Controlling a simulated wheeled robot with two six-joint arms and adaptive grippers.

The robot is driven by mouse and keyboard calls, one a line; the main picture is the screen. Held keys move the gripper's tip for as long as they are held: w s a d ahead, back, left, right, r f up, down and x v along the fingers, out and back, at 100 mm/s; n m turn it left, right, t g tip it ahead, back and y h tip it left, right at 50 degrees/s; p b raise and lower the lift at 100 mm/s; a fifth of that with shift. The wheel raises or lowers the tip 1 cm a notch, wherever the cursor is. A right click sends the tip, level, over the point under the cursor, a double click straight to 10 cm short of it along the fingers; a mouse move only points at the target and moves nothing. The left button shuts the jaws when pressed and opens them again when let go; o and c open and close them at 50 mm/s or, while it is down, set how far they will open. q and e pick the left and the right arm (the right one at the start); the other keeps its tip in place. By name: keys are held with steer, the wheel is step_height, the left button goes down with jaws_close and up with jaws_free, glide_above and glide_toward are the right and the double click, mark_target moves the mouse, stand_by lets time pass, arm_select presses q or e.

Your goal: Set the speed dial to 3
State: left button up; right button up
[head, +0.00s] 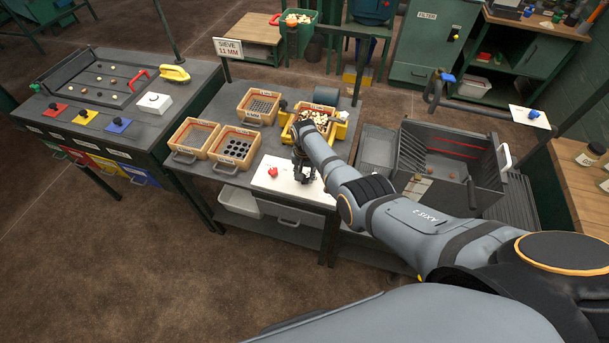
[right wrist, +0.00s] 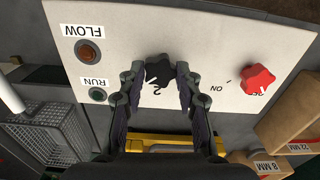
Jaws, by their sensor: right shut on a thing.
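The white control panel (head: 262,183) lies on the front of the middle bench and fills the top of the right wrist view (right wrist: 215,35). The black speed dial (right wrist: 157,69) sits on it, with a printed 2 beside it; the other numbers are hidden. I cannot clearly read the dial's pointer. My right gripper (right wrist: 160,74) has its two fingers around the dial, one on each side, and is shut on it. In the head view my right gripper (head: 305,172) reaches down over the panel and covers the dial. My left gripper is not in view.
A red knob (right wrist: 258,78) with ON and OFF labels is beside the dial. The FLOW lamp (right wrist: 89,51) and green RUN button (right wrist: 97,95) are on its other side.

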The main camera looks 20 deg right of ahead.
mark_target(305, 178)
stand_by(0.5)
steer(key=o, duration=1.2)
steer(key=shift+c, duration=0.2)
steer(key=shift+r, duration=0.1)
step_height(305, 178, up, 12)
